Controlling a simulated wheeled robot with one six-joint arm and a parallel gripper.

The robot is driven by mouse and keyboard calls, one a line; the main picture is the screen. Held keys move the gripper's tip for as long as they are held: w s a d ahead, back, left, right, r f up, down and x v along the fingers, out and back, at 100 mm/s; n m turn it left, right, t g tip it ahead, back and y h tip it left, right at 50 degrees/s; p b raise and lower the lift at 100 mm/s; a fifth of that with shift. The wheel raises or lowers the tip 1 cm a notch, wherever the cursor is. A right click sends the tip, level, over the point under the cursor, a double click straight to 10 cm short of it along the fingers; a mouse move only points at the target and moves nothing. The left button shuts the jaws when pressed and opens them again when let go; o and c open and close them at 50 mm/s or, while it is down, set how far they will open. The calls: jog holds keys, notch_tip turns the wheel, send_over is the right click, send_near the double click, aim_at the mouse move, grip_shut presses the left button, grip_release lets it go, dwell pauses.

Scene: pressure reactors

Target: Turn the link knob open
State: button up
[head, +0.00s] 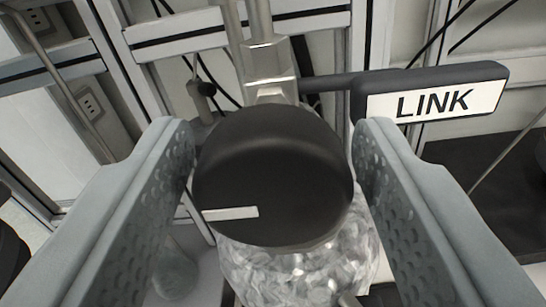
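The link knob (280,180) is a large round black knob with a white line on its face that points to the left. A tag with the word LINK (434,102) sticks out to the right behind it. My gripper (275,150) has its two grey fingers on either side of the knob. The left finger's tip overlaps the knob's left edge in the picture, and the right finger's tip is close to its right edge. I cannot tell whether either finger touches the knob.
A metal fitting and pipe (268,65) rise behind the knob. A crumpled foil-wrapped part (300,270) lies below it. Aluminium frame bars (230,30) and cables stand behind. A dark surface (490,170) is at the right.

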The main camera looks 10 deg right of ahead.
jog(key=c, duration=0.7)
jog(key=shift+n, duration=0.3)
jog(key=n, duration=0.8)
jog(key=shift+n, duration=0.4)
jog(key=n, duration=0.4)
jog(key=shift+a+f, duration=0.1)
jog(key=shift+f+n, duration=0.1)
jog(key=shift+n, duration=2.1)
